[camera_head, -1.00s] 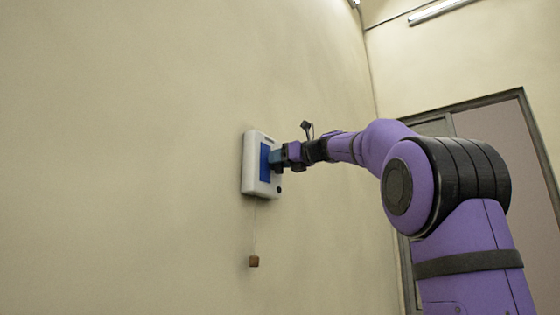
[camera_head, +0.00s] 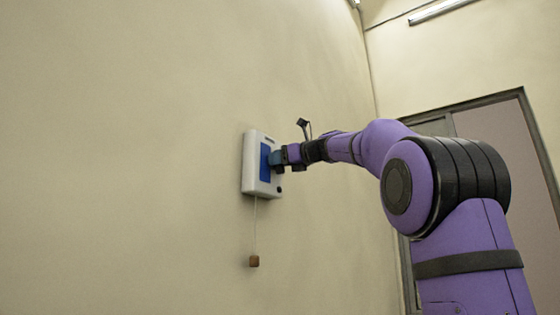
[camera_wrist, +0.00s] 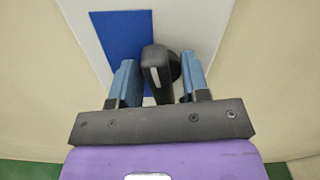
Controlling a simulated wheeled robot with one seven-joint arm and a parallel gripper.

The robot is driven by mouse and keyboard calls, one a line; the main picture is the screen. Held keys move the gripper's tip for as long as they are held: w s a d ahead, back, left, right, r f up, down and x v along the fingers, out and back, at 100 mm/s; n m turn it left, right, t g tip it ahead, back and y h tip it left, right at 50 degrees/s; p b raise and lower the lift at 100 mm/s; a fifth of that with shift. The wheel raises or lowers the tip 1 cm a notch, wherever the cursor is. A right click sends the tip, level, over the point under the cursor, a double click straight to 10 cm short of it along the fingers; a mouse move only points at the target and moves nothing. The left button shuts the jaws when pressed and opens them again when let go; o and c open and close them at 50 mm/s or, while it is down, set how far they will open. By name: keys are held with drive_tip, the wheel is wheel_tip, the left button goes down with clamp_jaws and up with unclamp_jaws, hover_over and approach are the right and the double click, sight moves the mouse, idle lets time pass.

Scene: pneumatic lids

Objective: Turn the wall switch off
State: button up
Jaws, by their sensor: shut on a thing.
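The wall switch is a white box (camera_head: 251,152) with a blue panel (camera_head: 264,170), mounted on the wall; in the wrist view its white face (camera_wrist: 195,25) and blue panel (camera_wrist: 118,35) fill the top. A black lever (camera_wrist: 154,62) with a pale stripe stands out from its face. My gripper (camera_head: 276,160) is at the right part of the box. In the wrist view its blue fingers (camera_wrist: 160,78) lie on both sides of the lever, shut on it. The lever is hidden by the fingers in the head view, and its on or off position cannot be told.
A cord with a small brown block (camera_head: 254,261) hangs below the box. A dark round knob (camera_head: 279,190) is at its lower right. The beige wall (camera_head: 120,150) around it is bare. A door frame (camera_head: 470,105) stands at the right, behind my arm.

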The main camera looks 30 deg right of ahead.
drive_tip(key=n, duration=0.4)
drive_tip(key=shift+a, duration=0.15)
drive_tip(key=n, duration=0.4)
drive_tip(key=shift+f, duration=0.15)
drive_tip(key=n, duration=0.4)
drive_tip(key=shift+s+a+f, duration=0.1)
drive_tip(key=shift+f, duration=0.05)
drive_tip(key=shift+f+n, duration=0.1)
drive_tip(key=shift+n, duration=1.8)
drive_tip(key=o, duration=0.5)
drive_tip(key=v, duration=1)
drive_tip(key=shift+s, duration=0.4)
